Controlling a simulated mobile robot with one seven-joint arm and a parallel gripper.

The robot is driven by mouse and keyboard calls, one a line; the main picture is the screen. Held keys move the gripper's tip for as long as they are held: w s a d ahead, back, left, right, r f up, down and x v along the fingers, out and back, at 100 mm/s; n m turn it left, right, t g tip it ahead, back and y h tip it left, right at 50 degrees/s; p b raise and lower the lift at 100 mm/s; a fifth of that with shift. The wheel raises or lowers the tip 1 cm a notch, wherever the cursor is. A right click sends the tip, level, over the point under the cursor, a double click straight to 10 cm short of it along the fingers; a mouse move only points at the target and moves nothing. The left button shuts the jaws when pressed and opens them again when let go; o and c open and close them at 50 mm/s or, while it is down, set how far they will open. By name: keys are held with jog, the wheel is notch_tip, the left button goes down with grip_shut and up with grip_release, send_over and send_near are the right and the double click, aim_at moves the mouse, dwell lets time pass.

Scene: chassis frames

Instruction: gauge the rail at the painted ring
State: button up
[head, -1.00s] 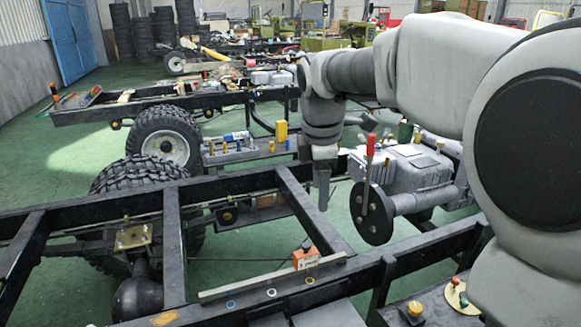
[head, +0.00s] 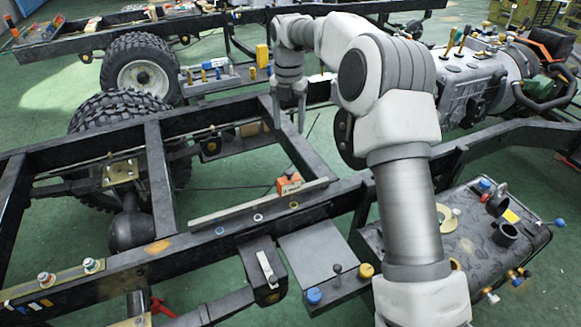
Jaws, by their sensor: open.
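The near black chassis rail (head: 110,263) runs from lower left towards the right. Small painted rings lie along it: a bluish one (head: 219,230), a whitish one (head: 258,217) and another pale one (head: 293,205). A long pale strip (head: 240,207) lies along the rail behind them. An orange block (head: 288,184) with a white label sits at the strip's right part; the label is too small to read. My gripper (head: 288,122) points down beyond the block, near the far rail and cross member. Its two fingers are apart with nothing visible between them.
An orange patch (head: 158,247) marks the rail's left part. A grey plate with a blue knob (head: 314,296) and a yellow knob (head: 366,271) stands in front. An engine block (head: 462,85) is at the right; a dark tank (head: 490,240) with fittings is nearer. Tyres stand behind.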

aim_at(289, 171)
notch_tip(289, 171, down, 16)
jog(key=shift+f+b, duration=0.1)
jog(key=shift+b, duration=1.1)
grip_shut()
dwell(0.5)
